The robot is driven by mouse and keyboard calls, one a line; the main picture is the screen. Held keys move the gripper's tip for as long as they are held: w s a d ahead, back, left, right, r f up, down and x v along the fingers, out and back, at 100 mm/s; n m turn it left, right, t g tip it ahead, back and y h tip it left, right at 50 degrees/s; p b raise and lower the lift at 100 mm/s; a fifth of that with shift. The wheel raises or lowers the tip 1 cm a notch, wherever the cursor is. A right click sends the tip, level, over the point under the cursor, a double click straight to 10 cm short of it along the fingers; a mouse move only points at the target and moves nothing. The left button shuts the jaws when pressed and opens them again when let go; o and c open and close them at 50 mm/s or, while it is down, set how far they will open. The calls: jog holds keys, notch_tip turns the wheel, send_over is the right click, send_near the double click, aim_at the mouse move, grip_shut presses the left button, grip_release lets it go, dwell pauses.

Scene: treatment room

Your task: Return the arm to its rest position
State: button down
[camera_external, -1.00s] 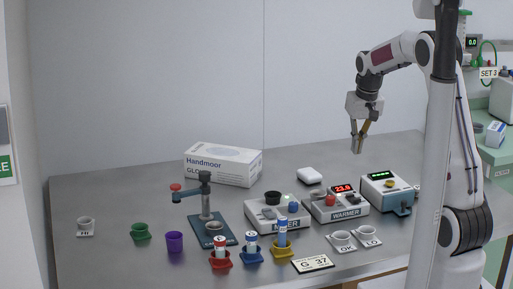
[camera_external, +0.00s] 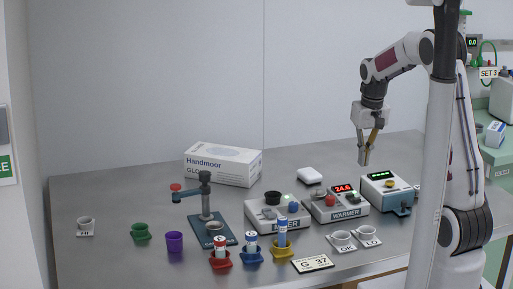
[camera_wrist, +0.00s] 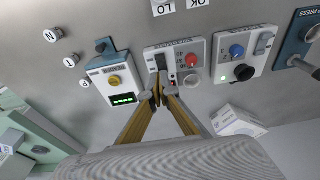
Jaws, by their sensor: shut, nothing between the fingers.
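My gripper (camera_external: 364,162) hangs in the air above the back right of the metal table (camera_external: 120,215), pointing down, shut and empty. It is over the area behind the warmer (camera_external: 341,209) and left of the teal-sided device with a green display (camera_external: 390,192). In the wrist view the two yellow-brown fingers of my gripper (camera_wrist: 157,98) meet at their tips, in front of the warmer (camera_wrist: 176,60). The device with the green display (camera_wrist: 112,82) is to the left there. Nothing is held.
A mixer (camera_external: 278,214), a dark blue press (camera_external: 212,225) and a glove box (camera_external: 223,165) stand left of my gripper. Red (camera_external: 220,260), blue (camera_external: 251,254) and yellow (camera_external: 283,249) holders bear tubes at the front. A pale post (camera_external: 440,150) crosses in front of my arm.

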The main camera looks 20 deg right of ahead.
jog(key=s+r+t, duration=0.2)
jog(key=s+r, duration=0.2)
jog(key=s, duration=1)
jog(key=s+r+t, duration=0.1)
jog(key=s+r, duration=0.4)
jog(key=s, duration=1)
jog(key=shift+t, duration=0.4)
jog(key=c, duration=2.8)
grip_release()
jog(key=shift+s+a, duration=0.1)
